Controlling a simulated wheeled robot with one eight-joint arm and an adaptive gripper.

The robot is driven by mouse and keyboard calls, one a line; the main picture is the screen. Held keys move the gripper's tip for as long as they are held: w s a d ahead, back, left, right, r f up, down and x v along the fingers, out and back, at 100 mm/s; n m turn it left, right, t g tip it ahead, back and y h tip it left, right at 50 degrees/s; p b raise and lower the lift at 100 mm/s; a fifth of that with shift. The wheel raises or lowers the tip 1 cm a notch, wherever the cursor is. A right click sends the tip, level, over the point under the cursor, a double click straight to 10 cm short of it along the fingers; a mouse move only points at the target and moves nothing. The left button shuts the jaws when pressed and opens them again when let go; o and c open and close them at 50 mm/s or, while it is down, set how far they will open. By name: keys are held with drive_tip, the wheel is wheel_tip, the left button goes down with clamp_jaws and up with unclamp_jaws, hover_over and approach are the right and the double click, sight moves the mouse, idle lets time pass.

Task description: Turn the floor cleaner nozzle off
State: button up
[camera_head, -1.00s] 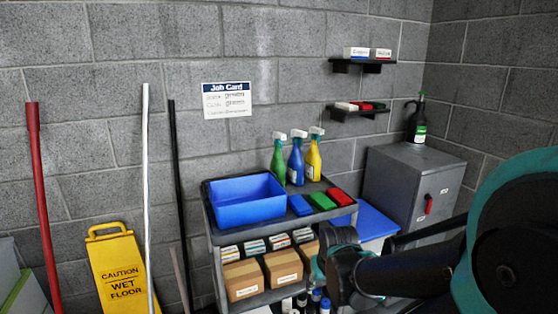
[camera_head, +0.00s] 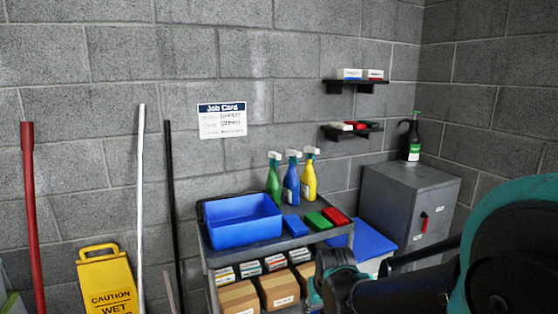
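Three spray bottles stand upright in a row on the cart's top shelf: a green bottle (camera_head: 273,181), a blue bottle (camera_head: 291,181) and a yellow bottle (camera_head: 308,179). Each has a pale trigger nozzle on top. I cannot read which one is floor cleaner, nor the nozzle settings. My arm crosses the lower right, in front of the cart's right side. My gripper's fingertips do not show.
The cart (camera_head: 262,247) also holds a blue bin (camera_head: 243,222), colored pads and boxes. The grey cabinet (camera_head: 410,200) has a red handle. Wall shelves (camera_head: 355,84) hang above. Poles and a yellow wet-floor sign (camera_head: 105,282) stand at left. A Job Card (camera_head: 222,120) hangs on the wall.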

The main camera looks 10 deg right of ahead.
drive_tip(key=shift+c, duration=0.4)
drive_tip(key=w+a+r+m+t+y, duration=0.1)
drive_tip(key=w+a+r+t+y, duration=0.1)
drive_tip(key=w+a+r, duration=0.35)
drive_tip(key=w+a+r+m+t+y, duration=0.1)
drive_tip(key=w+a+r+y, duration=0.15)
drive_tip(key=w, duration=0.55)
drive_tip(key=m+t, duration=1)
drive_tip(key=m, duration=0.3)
approach(279, 157)
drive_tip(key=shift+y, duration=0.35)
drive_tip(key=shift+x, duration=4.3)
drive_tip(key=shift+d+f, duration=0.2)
